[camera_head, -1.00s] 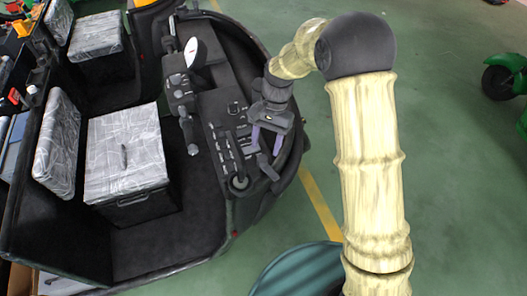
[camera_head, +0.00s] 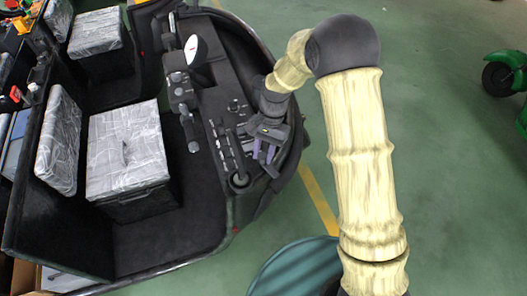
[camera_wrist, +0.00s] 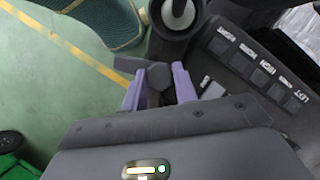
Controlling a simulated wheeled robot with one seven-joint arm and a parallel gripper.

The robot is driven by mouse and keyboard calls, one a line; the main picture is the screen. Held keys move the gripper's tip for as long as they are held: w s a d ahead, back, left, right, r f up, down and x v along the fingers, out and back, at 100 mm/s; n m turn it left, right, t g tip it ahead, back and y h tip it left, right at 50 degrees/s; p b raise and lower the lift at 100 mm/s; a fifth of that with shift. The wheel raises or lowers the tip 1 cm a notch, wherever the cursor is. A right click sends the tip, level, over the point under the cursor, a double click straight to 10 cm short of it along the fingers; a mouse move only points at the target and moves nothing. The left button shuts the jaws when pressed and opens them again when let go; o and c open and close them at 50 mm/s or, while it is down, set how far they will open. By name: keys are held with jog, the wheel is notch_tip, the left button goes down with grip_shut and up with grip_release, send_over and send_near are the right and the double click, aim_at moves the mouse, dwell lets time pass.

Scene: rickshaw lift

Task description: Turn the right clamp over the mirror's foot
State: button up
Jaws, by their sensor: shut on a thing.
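My gripper (camera_head: 264,154) is at the right end of the black dashboard, its purple fingers pointing down. In the wrist view the fingers (camera_wrist: 158,84) are shut on a dark grey, bar-like piece, which looks like the right clamp (camera_wrist: 155,72). Part of the clamp is hidden between the fingers. A white-topped post in a round black base (camera_wrist: 177,20) stands just beyond the clamp; I cannot tell whether they touch. A white oval face, perhaps the mirror (camera_head: 194,50), stands on the dashboard farther back. I cannot make out its foot clearly.
A row of labelled switches (camera_wrist: 262,68) lies right of my gripper in the wrist view. A black lever (camera_head: 190,135) juts from the dashboard. Plastic-wrapped seats (camera_head: 125,150) are at the left. Green floor with a yellow line (camera_head: 318,200) is open at the right.

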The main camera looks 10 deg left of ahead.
jog(key=shift+m, duration=0.4)
jog(key=m, duration=0.1)
jog(key=m+y, duration=0.1)
jog(key=m, duration=0.1)
jog(key=shift+d+m+t+y+b, duration=0.15)
jog(key=shift+m+t+y+b, duration=0.15)
jog(key=shift+b, duration=0.05)
jog(key=m+t+y, duration=0.1)
jog(key=m, duration=0.3)
jog(key=shift+s+d, duration=0.1)
jog(key=m+t, duration=0.1)
jog(key=m, duration=0.1)
jog(key=m+t+b, duration=0.1)
jog(key=m, duration=0.2)
jog(key=shift+s+y, duration=0.1)
jog(key=shift+y, duration=0.3)
jog(key=shift+s+r+m+t+b, duration=0.1)
jog(key=shift+m+t+b, duration=0.6)
jog(key=shift+m, duration=1.6)
jog(key=o, duration=1)
jog(key=shift+p, duration=0.3)
